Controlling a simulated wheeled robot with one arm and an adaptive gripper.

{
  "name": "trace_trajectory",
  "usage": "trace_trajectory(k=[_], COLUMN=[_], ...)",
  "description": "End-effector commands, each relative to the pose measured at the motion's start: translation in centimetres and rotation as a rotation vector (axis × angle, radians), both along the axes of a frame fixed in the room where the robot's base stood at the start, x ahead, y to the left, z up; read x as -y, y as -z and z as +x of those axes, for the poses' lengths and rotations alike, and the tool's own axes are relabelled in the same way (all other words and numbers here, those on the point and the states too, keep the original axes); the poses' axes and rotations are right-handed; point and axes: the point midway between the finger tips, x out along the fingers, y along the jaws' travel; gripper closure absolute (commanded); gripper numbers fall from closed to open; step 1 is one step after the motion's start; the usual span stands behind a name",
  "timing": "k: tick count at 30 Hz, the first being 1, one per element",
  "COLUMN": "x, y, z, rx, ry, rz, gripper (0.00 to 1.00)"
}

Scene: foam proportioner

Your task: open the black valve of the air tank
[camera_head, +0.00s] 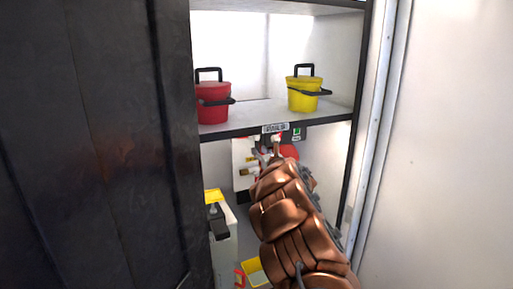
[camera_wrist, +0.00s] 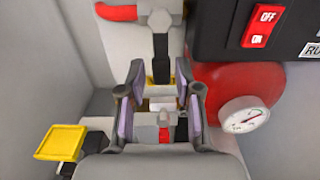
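In the wrist view, a black lever (camera_wrist: 161,58), which looks like the black valve, hangs straight down below a round grey fitting (camera_wrist: 160,20) with a red pipe (camera_wrist: 117,12) to its left. The red air tank (camera_wrist: 215,78) with a round gauge (camera_wrist: 243,115) is to the right. My gripper (camera_wrist: 160,98) is open, its padded fingers apart on either side of the lever's lower end. I cannot tell whether they touch it. In the head view, the red tank (camera_head: 289,152) shows in part behind my arm, which hides the lever and most of my gripper.
A black box with a red OFF/ON switch (camera_wrist: 262,25) is close at upper right. A yellow-topped part (camera_wrist: 61,142) is at lower left. In the head view, a shelf (camera_head: 250,116) with a red bucket (camera_head: 212,103) and a yellow bucket (camera_head: 303,97) is above my arm. A dark door (camera_head: 90,150) is left.

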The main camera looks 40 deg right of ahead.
Motion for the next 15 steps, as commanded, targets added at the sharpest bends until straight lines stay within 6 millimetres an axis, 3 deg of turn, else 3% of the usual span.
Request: trace_trajectory(k=[15], x=[1.3], y=[0.1], z=[3.3], rx=[-0.001], ry=[0.002], rz=[0.003], gripper=[0.67])
